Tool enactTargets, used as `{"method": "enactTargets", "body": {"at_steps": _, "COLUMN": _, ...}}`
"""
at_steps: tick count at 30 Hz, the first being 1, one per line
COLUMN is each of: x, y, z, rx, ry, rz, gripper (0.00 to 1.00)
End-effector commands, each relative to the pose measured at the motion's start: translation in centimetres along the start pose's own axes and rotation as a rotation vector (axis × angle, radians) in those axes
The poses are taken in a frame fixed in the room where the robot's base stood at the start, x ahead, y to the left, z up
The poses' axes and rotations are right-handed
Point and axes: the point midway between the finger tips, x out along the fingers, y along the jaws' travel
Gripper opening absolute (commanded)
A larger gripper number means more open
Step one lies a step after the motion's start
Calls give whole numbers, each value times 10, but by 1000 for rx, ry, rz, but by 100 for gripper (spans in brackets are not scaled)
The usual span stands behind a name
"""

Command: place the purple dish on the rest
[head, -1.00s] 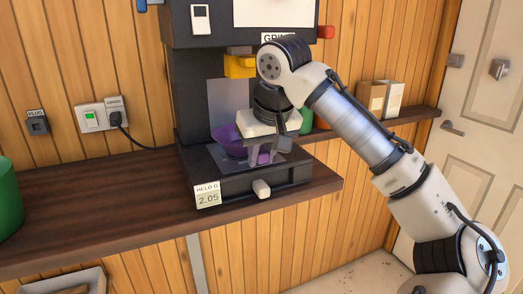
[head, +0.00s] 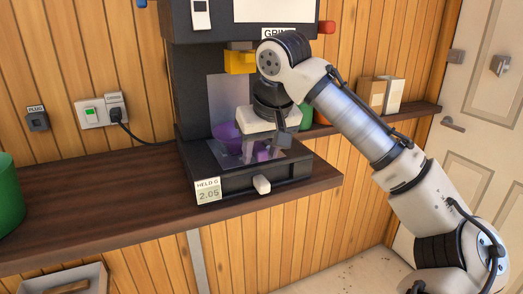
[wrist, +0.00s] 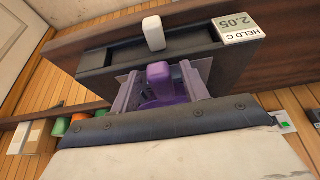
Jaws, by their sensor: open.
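The purple dish (head: 227,134) sits low on the base of the black machine, under its yellow part, partly hidden behind my gripper. My gripper (head: 262,152) points down over the front of that base, with its fingers apart. In the wrist view a purple block-like part of the dish (wrist: 159,76) shows between the two spread fingers (wrist: 160,92). Whether either finger touches it I cannot tell. The rest itself is not clearly distinguishable; the dish's underside is hidden.
The black machine (head: 188,100) stands on a dark wooden shelf (head: 90,215). Its base has a pale front knob (head: 262,185) and a label reading 2.05 (head: 208,191). A green container (head: 8,195) is at far left; boxes (head: 380,95) stand at right.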

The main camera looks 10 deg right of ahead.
Motion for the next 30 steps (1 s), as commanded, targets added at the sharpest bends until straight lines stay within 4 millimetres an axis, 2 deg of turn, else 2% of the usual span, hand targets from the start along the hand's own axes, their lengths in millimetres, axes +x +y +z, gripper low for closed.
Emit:
{"method": "enactTargets", "body": {"at_steps": 5, "x": -29, "y": 0, "z": 0, "rx": 0, "ry": 2, "rz": 0, "gripper": 45}}
{"method": "enactTargets", "body": {"at_steps": 15, "x": -101, "y": 0, "z": 0, "rx": 2, "ry": 1, "rz": 3, "gripper": 45}}
{"method": "enactTargets", "body": {"at_steps": 21, "x": -118, "y": 0, "z": 0, "rx": 1, "ry": 0, "rz": 1, "gripper": 45}}
{"method": "enactTargets", "body": {"at_steps": 30, "x": -119, "y": -1, "z": -1, "rx": -4, "ry": 4, "rz": -3, "gripper": 45}}
